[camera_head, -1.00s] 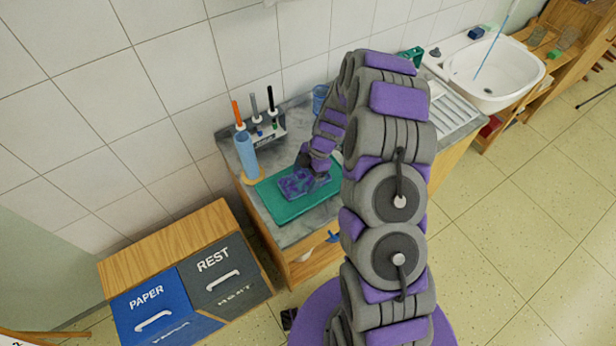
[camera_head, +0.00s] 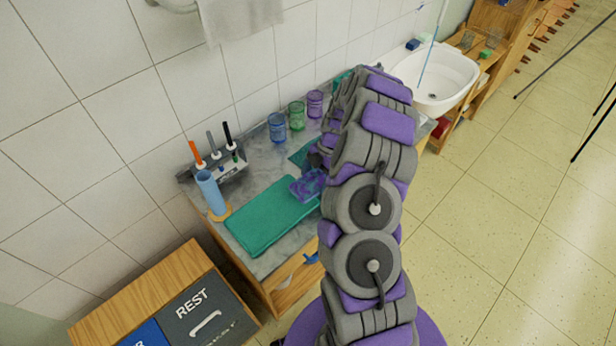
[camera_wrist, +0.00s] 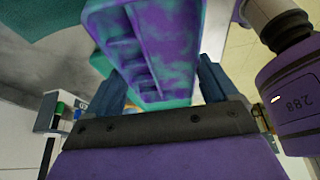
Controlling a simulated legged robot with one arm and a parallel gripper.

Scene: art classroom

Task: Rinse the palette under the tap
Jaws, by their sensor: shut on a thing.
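The palette (camera_head: 307,184) is stained purple and teal. In the wrist view the palette (camera_wrist: 150,45) shows several wells along its side, and my gripper (camera_wrist: 155,92) is shut on it. In the head view my gripper (camera_head: 318,160) is partly hidden by my arm and holds the palette near the right end of a green cloth. The white sink (camera_head: 436,78) is at the upper right, apart from the palette. A thin blue stream of water (camera_head: 430,65) falls into it. The tap itself is not clearly seen.
The green cloth (camera_head: 265,218) lies on the grey counter. Blue (camera_head: 277,127), green (camera_head: 297,115) and purple (camera_head: 314,103) jars stand by the wall. A marker rack (camera_head: 222,165) and a blue cylinder (camera_head: 211,192) stand at left. A bin cabinet (camera_head: 150,300) is at lower left.

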